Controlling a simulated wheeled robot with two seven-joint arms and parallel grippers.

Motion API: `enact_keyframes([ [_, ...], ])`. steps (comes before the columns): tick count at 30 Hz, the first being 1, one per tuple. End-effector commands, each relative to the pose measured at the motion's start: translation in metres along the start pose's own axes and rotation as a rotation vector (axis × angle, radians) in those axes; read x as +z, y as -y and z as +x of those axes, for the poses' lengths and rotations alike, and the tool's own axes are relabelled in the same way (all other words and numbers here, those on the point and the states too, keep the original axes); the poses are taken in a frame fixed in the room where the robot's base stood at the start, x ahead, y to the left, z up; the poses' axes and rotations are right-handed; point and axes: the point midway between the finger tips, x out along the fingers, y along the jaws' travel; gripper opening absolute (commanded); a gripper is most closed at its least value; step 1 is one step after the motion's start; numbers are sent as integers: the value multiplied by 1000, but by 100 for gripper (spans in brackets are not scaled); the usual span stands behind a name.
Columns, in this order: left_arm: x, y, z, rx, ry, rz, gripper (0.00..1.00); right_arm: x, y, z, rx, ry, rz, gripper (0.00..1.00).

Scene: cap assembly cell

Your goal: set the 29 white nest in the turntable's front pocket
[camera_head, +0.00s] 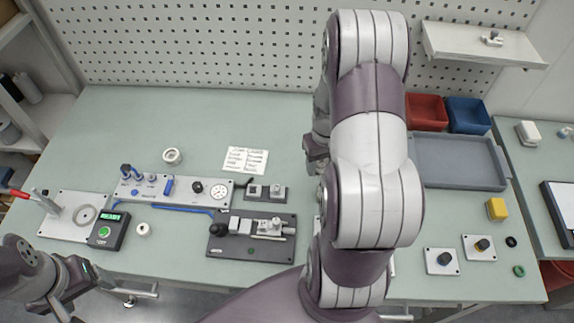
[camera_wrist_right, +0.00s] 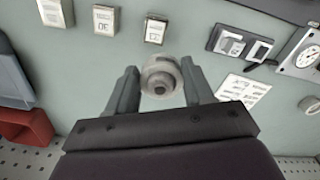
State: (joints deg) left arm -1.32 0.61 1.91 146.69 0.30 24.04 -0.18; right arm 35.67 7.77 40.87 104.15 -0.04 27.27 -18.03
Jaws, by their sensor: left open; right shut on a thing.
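My right gripper (camera_wrist_right: 160,85) is shut on a round, pale, stepped part (camera_wrist_right: 161,70) with a dark centre. It looks like a nest, but no 29 is readable on it. In the head view my right gripper (camera_head: 317,150) hangs over the back middle of the table, and my arm hides the held part. I cannot surely identify the turntable or its front pocket. A grey round disc (camera_head: 86,215) lies on a white plate at the left. My left gripper (camera_head: 76,289) is open and empty at the lower left, near the table's front edge.
Pale labelled blocks (camera_wrist_right: 105,18) stand in front of my right gripper. A blue-piped panel (camera_head: 190,188), a dark fixture plate (camera_head: 228,248) and a green-display box (camera_head: 108,231) fill the front left. Red (camera_head: 426,112) and blue bins and a grey tray (camera_head: 480,178) stand right. The back left is clear.

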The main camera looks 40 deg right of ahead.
Motion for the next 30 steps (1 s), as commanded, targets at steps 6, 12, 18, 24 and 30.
enact_keyframes([
  [6, -2, 0, -12, 0, 0, 0, 77, -35, 37, 29, 0, 3, -4, 17],
  [12, -2, 0, -15, 0, 0, 0, 77, -49, 50, 46, 0, 3, 0, 17],
  [18, -3, 0, -23, 0, 0, 0, 77, -50, 50, 79, 0, 2, 1, 17],
  [24, -3, 0, -22, 0, 0, 0, 77, -50, 50, 83, 1, -1, 1, 17],
  [30, -2, 0, -19, 0, 0, 0, 77, -50, 50, 86, 0, 0, 1, 55],
])
